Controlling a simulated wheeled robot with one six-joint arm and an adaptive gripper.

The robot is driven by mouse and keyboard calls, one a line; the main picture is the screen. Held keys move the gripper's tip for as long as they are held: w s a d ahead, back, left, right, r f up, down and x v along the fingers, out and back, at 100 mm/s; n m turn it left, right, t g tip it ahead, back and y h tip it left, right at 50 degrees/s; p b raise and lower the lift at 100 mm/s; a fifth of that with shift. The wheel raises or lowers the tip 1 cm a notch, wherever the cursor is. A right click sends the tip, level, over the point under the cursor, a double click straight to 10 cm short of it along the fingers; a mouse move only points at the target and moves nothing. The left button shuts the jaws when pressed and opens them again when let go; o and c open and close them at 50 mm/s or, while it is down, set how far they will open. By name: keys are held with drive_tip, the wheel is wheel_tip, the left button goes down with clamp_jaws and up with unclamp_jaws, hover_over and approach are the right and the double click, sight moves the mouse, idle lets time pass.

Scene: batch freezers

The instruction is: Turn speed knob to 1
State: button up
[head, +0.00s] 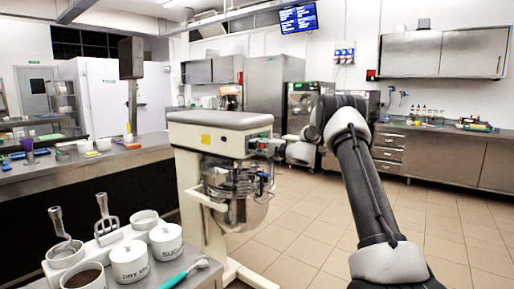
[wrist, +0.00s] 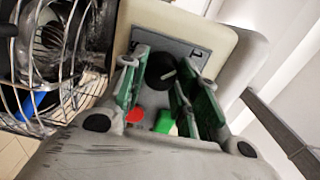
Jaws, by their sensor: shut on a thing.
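The mixer (head: 210,137) stands left of centre in the head view, with its control panel on the side toward my arm. In the wrist view the speed knob (wrist: 158,73) is round and black, with a pale pointer line, on a grey panel (wrist: 190,50). My gripper (wrist: 165,80) has its green-padded fingers on either side of the knob and is shut on it. A red button (wrist: 135,116) and a green button (wrist: 164,122) show between the fingers. In the head view my gripper (head: 266,146) is at the panel, and the knob is hidden. The number at the pointer is not readable.
The mixer's steel bowl and wire guard (head: 238,185) are below the head; the guard (wrist: 75,70) also shows in the wrist view. A counter with white canisters (head: 130,262) is at front left. The tiled floor (head: 325,215) is clear right of the mixer.

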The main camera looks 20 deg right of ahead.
drive_tip(key=shift+w+a+r, duration=0.15)
drive_tip(key=shift+a+r, duration=0.05)
drive_tip(key=shift+r, duration=0.15)
drive_tip(key=o, duration=0.8)
drive_tip(key=shift+o, duration=1.1)
drive_tip(key=shift+w+f, duration=0.1)
drive_tip(key=shift+f, duration=0.15)
drive_tip(key=v, duration=1.2)
